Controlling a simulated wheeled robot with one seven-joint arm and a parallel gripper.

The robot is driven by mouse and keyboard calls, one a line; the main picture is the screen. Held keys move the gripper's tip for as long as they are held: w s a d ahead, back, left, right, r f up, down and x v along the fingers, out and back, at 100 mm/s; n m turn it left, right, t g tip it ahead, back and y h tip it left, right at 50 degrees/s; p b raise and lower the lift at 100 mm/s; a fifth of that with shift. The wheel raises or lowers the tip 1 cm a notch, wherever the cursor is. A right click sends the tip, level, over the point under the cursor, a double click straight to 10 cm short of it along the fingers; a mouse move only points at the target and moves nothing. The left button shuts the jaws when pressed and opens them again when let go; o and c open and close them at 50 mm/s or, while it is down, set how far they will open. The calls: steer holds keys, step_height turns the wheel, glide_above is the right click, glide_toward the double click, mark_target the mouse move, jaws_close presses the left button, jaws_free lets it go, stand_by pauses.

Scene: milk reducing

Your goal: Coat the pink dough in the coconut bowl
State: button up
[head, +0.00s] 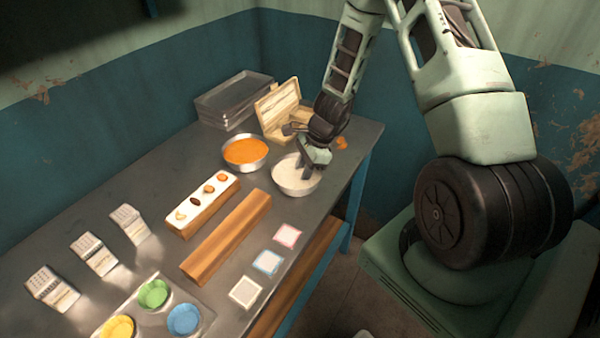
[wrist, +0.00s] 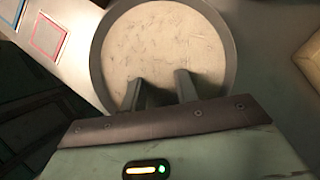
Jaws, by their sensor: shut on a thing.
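The coconut bowl (head: 296,188) is a round metal bowl of pale, flaky white filling near the right edge of the table. It also shows in the wrist view (wrist: 165,45). My gripper (head: 311,172) points down into the bowl from above. In the wrist view its fingertips (wrist: 160,88) reach the white filling, with a gap between them. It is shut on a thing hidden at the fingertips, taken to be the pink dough. No pink dough shows in either view.
A bowl of orange filling (head: 245,152) stands left of the coconut bowl. An open wooden box (head: 279,105) and metal trays (head: 232,98) are behind. A white-topped board with small pieces (head: 203,204) and a wooden bar (head: 226,236) lie in front. Coloured cards (head: 267,262) line the right edge.

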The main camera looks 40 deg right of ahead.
steer(key=shift+w+d, duration=0.2)
steer(key=shift+d, duration=0.25)
steer(key=shift+p, duration=0.3)
steer(key=shift+w, duration=0.35)
steer(key=shift+w+a, duration=0.1)
steer(key=shift+a, duration=0.1)
steer(key=shift+a, duration=0.35)
steer(key=shift+s+a, duration=0.1)
steer(key=shift+s, duration=0.35)
steer(key=shift+r, duration=0.1)
steer(key=shift+r+p, duration=2.9)
steer(key=shift+r, duration=0.75)
